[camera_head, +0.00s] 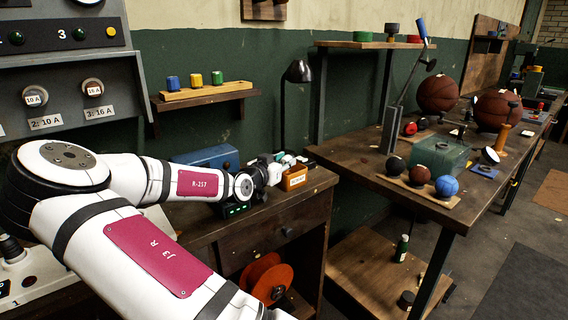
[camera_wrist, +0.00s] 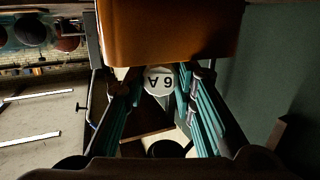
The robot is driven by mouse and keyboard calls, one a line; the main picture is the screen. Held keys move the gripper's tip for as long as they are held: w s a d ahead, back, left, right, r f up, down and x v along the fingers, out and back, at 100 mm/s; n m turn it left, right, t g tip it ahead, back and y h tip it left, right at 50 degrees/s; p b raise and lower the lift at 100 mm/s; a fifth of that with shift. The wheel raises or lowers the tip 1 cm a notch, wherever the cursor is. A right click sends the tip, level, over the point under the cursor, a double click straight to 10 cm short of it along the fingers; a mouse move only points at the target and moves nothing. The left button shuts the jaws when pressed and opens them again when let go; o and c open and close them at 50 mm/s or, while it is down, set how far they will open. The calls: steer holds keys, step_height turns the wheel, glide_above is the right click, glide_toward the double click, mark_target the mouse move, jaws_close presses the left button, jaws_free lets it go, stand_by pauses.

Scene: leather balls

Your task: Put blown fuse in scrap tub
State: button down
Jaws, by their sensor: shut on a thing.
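The fuse (camera_wrist: 160,80) shows a round white end marked "6 A", upside down, in the wrist view. My gripper (camera_wrist: 163,95) is shut on it, with teal-padded fingers on either side. An orange tub (camera_wrist: 170,30) fills the top of the wrist view, very near the fuse. In the head view the tub (camera_head: 294,180) stands at the bench's right end, with a small white label too small to read. My gripper (camera_head: 276,170) is just left of it and partly hidden by my wrist. I cannot tell whether the fuse is over the tub's opening.
A dark lamp (camera_head: 298,72) stands behind the bench. A blue box (camera_head: 207,157) lies behind my wrist. A grey fuse panel (camera_head: 65,65) is at left, and a wall shelf (camera_head: 203,98) holds blue, yellow and green fuses. A cluttered table (camera_head: 350,165) with balls stands at right.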

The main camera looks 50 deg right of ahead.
steer(key=shift+f, duration=0.25)
steer(key=shift+a+f+b, duration=0.1)
steer(key=shift+f+b, duration=0.3)
steer(key=shift+f, duration=0.1)
steer(key=c, duration=1.3)
jaws_free()
steer(key=shift+r+p, duration=0.4)
steer(key=shift+r, duration=0.05)
steer(key=shift+w+a+r, duration=0.1)
steer(key=shift+a+r, duration=0.05)
steer(key=shift+a, duration=0.2)
steer(key=v, duration=1.1)
steer(key=shift+a+r+p, duration=0.1)
steer(key=shift+r+p, duration=0.1)
steer(key=shift+p, duration=0.2)
